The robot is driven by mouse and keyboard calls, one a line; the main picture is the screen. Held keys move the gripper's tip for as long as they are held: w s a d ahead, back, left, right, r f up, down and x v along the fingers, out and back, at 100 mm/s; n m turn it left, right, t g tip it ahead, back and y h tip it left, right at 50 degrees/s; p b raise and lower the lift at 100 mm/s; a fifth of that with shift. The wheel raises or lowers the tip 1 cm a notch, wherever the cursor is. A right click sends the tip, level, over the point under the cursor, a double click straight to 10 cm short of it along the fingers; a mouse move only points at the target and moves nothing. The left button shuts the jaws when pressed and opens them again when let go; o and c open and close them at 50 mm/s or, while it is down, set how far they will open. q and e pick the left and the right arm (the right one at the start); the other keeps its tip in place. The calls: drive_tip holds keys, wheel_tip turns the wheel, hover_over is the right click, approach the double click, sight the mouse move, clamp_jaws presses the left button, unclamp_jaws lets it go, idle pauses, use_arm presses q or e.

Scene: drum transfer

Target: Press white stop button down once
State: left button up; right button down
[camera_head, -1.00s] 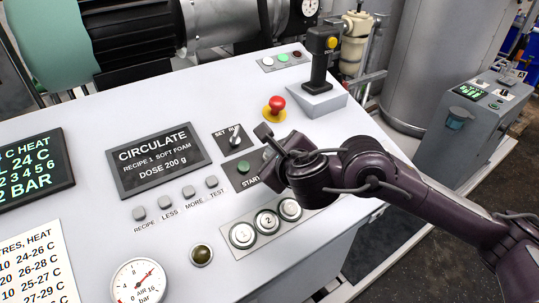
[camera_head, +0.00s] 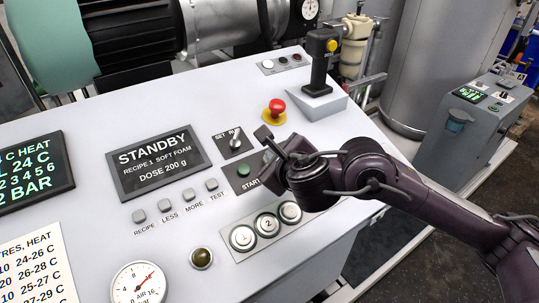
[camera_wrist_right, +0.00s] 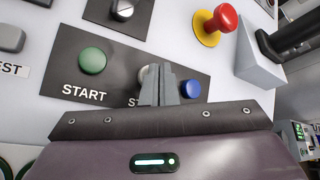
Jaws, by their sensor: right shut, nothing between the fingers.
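The white stop button (camera_wrist_right: 144,74) shows in the right wrist view, mostly hidden behind my right fingers. It sits on a dark plate (camera_wrist_right: 115,45) between a green START button (camera_wrist_right: 92,61) and a blue button (camera_wrist_right: 190,89). My right gripper (camera_wrist_right: 168,84) is shut and empty, its fingertips over the stop button. Whether they touch it is not clear. In the head view my right gripper (camera_head: 268,157) covers the stop button. The display (camera_head: 155,160) reads STANDBY. My left gripper is out of view.
A red emergency knob (camera_head: 277,106) on a yellow base and a joystick on a grey wedge (camera_head: 320,103) stand behind the gripper. A selector switch (camera_head: 235,142) is just left of it. Round numbered buttons (camera_head: 267,224) lie in front.

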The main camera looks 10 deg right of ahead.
drive_tip(key=shift+s+d+r+p, duration=0.1)
drive_tip(key=shift+s+r+p, duration=0.15)
drive_tip(key=shift+r, duration=0.3)
drive_tip(key=shift+w, duration=0.1)
drive_tip(key=r+p, duration=0.1)
drive_tip(key=s+r+p, duration=0.1)
drive_tip(key=r+p, duration=0.2)
drive_tip(key=p, duration=0.1)
drive_tip(key=shift+s+d+r, duration=0.3)
drive_tip(key=shift+r, duration=0.05)
idle(0.4)
